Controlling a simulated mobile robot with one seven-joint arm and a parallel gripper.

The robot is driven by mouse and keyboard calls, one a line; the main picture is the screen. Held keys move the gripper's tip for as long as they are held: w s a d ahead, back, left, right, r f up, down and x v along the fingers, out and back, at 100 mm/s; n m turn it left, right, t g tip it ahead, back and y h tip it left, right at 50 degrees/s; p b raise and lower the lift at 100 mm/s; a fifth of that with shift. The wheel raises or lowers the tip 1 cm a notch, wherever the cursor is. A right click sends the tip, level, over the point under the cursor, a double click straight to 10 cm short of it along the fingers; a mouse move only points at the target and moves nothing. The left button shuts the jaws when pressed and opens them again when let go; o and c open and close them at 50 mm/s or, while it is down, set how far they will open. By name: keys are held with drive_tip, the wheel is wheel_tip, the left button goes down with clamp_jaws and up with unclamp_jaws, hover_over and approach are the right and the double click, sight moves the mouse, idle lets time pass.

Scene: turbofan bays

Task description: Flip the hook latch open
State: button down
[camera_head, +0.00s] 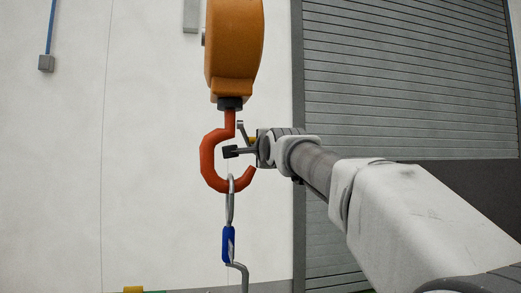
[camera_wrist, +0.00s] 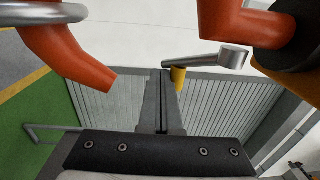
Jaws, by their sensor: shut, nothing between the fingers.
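The orange-red hook (camera_head: 208,160) hangs open to the right in the head view. In the wrist view its tip (camera_wrist: 95,72) is at left and its upper shank (camera_wrist: 235,18) at upper right. A thin grey latch bar (camera_head: 242,130) slants beside the shank; in the wrist view the bar (camera_wrist: 205,58) ends in a grey knob, with a yellow piece beneath it. My gripper (camera_head: 231,152) is shut and empty, its fingertips inside the hook's mouth. In the wrist view the fingers (camera_wrist: 160,75) lie close to the bar's left end; I cannot tell whether they touch.
A metal ring (camera_head: 230,190) hangs in the hook's bowl, with a blue-tagged piece (camera_head: 228,243) below. The orange hoist body (camera_head: 233,45) is above the hook. A grey shutter (camera_head: 410,80) and a white wall (camera_head: 60,150) stand behind. Space left of the hook is clear.

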idle(0.5)
drive_tip(key=b+v, duration=0.3)
drive_tip(key=v, duration=1.4)
drive_tip(key=shift+s, duration=0.25)
